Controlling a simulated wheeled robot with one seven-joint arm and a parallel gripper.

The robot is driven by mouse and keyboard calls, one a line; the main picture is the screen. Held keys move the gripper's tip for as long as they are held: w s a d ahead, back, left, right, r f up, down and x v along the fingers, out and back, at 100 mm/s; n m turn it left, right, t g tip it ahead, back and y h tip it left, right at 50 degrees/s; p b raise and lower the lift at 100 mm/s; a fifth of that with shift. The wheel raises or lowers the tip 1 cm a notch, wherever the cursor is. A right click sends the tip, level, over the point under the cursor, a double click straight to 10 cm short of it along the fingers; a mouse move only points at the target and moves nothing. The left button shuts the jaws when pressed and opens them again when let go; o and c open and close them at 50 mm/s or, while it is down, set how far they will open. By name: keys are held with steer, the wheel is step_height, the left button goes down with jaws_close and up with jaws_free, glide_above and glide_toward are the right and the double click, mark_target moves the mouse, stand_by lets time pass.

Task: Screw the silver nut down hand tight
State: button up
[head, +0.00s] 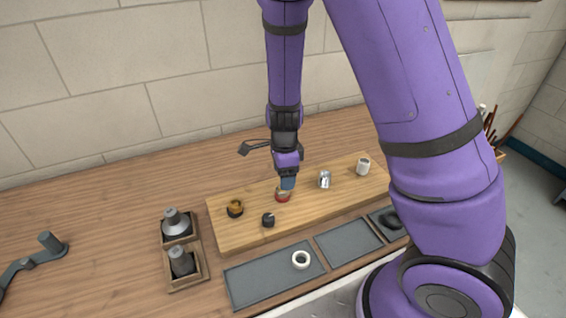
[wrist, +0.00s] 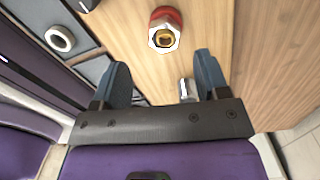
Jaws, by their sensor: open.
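The silver nut (wrist: 162,47) shows in the wrist view as a hexagonal ring around a brass centre, on a red fitting (wrist: 167,14). The red fitting (head: 282,196) stands on the wooden board in the head view, right below my gripper, which largely hides the nut there. My gripper (wrist: 164,72) is open and empty, with its two blue fingers spread wide. In the wrist view the nut lies beyond the fingertips, roughly centred between them, and I see no contact. How far the nut is threaded down cannot be told.
On the board (head: 232,238) stand a silver cylinder (head: 325,180) close right of my gripper, a white cup (head: 363,166), a black fitting (head: 268,220) and a dark fitting with an orange top (head: 235,208). A white ring (head: 301,259) lies in the front grey tray (head: 250,285).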

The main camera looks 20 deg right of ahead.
steer(key=n, duration=0.3)
steer(key=r+n, duration=0.1)
steer(key=n, duration=0.2)
steer(key=shift+a+r, duration=0.1)
steer(key=shift+r, duration=0.1)
steer(key=n, duration=0.2)
steer(key=r+n, duration=0.1)
steer(key=n, duration=0.3)
steer(key=shift+w+r, duration=0.15)
steer(key=shift+r, duration=0.15)
steer(key=f+n, duration=0.8)
steer(key=shift+w+f, duration=0.25)
steer(key=shift+w, duration=0.05)
